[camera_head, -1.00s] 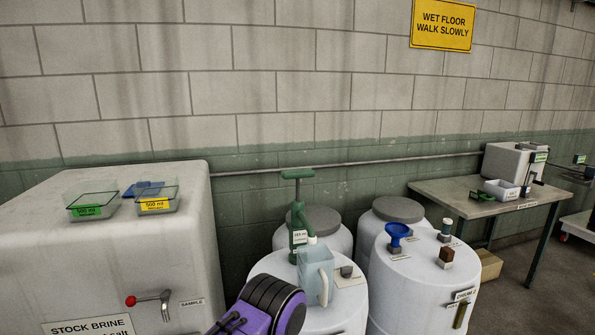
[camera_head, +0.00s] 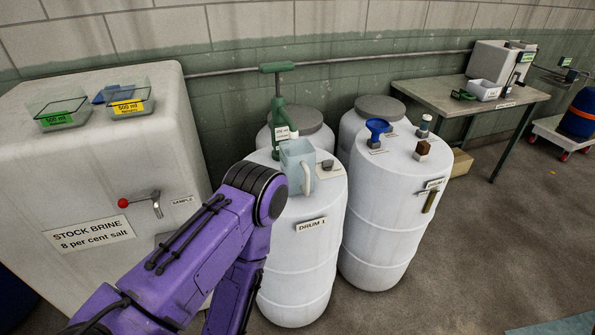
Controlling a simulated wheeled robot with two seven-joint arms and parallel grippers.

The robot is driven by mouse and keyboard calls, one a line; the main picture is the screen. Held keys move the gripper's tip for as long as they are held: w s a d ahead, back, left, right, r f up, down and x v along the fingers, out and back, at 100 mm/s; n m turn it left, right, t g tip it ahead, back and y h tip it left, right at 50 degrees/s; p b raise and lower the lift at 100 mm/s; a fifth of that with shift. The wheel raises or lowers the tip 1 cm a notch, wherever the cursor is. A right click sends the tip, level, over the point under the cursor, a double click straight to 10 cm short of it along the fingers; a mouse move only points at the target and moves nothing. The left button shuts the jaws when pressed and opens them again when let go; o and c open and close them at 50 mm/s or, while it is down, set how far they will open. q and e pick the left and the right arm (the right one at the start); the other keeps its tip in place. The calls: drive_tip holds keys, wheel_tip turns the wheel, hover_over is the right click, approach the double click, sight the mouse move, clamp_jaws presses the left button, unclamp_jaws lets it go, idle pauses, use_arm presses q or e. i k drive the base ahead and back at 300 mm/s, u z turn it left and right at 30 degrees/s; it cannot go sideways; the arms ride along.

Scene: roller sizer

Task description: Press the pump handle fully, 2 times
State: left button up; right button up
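The green hand pump stands on top of the white drum labelled DRUM 1 (camera_head: 312,240). Its T-shaped pump handle (camera_head: 277,67) is raised on a thin rod above the green pump body (camera_head: 284,118). A translucent pale blue jug (camera_head: 298,165) stands on the drum in front of the pump and hides its lower part. My purple left arm reaches in from the lower left, and its dark wrist-like joint is in front of the drum, below the handle. No gripper fingers show, and neither gripper is in view.
A stock brine tank (camera_head: 95,185) with two labelled containers is at left. A second front drum (camera_head: 385,225) carries a blue funnel (camera_head: 376,130) and small items. A grey table (camera_head: 450,95) is at right rear.

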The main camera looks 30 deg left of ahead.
sight(277, 67)
drive_tip(key=k, duration=1.3)
drive_tip(key=u, duration=0.75)
drive_tip(key=i, duration=1.35)
drive_tip(key=z, duration=0.25)
